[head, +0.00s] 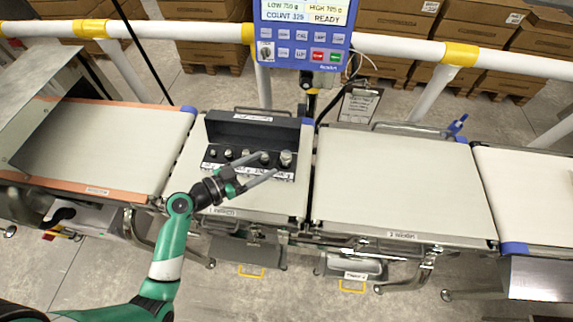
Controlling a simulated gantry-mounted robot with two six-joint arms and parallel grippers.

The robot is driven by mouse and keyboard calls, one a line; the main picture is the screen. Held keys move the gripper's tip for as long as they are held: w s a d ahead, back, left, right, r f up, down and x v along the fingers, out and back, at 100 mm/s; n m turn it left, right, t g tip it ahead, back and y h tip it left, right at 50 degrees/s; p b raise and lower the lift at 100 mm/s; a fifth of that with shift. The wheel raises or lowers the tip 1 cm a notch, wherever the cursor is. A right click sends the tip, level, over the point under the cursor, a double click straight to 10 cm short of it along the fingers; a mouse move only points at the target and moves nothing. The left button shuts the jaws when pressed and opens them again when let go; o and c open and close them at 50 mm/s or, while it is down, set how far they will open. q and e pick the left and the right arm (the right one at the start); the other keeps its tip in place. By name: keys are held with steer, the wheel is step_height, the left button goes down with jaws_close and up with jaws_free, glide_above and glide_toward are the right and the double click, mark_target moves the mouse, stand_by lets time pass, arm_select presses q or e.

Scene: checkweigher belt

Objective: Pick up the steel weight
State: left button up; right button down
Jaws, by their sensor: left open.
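Several steel weights stand in a row in an open black case, growing in size to the right. The largest steel weight (286,158) is at the right end. The black case (225,131) sits on the weighing belt with its lid raised at the back. My left gripper (270,164) reaches in from the lower left, over the case's front right part. Its two grey fingers are apart with nothing seen between them. The fingertips point toward the largest weight, just short of it in the picture; contact cannot be told. One finger partly covers a smaller weight. My right gripper is out of view.
A blue display panel (303,40) stands behind the belts. A white rail (400,47) with yellow bands runs across the back. A clipboard (358,105) hangs behind the right belt. The right belt (395,185) is empty. Cardboard boxes stand on pallets beyond the rail.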

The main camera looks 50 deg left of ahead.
mark_target(284, 155)
arm_select(q)
steer(key=x, duration=0.8)
steer(key=shift+w+d+b, duration=0.3)
steer(key=shift+w+b, duration=0.05)
jaws_close()
steer(key=shift+r, duration=0.1)
stand_by(0.9)
